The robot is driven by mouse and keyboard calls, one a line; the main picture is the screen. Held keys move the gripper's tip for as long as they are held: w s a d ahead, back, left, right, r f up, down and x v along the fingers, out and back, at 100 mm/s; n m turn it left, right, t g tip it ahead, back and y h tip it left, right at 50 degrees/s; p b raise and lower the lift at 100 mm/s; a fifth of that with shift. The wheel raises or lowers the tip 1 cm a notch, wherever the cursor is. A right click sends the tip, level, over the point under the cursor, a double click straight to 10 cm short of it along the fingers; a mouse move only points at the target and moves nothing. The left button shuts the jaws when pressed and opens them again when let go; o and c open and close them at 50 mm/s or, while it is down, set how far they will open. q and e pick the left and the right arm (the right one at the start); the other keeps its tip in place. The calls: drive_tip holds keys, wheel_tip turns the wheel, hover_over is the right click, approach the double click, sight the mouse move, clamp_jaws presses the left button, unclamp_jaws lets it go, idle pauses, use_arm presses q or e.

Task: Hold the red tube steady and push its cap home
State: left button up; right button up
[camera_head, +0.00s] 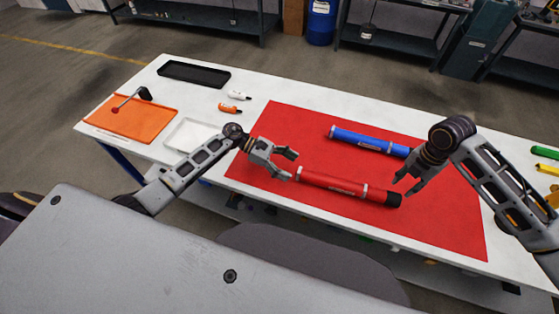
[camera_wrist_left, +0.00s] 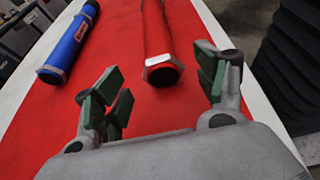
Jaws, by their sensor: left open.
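The red tube (camera_head: 335,182) lies on the red mat (camera_head: 285,122), with pale bands near both ends. Its black cap (camera_head: 394,200) is at the right end; I cannot tell how far on it sits. My left gripper (camera_head: 292,166) is open at the tube's left end. In the left wrist view, the red tube (camera_wrist_left: 157,35) points at the gap between the open left fingers (camera_wrist_left: 160,88), its dark end with a silver collar facing me. My right gripper (camera_head: 404,186) is open, its fingers apart just above the cap end. Contact there is unclear.
An orange tray (camera_head: 150,122), a white tray (camera_head: 190,135), a black tray (camera_head: 193,74) and small bottles (camera_head: 230,108) are at left.

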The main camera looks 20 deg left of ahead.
sight(304, 174)
use_arm(q)
drive_tip(key=shift+x, duration=3.35)
drive_tip(key=c, duration=1.2)
use_arm(e)
clamp_jaws()
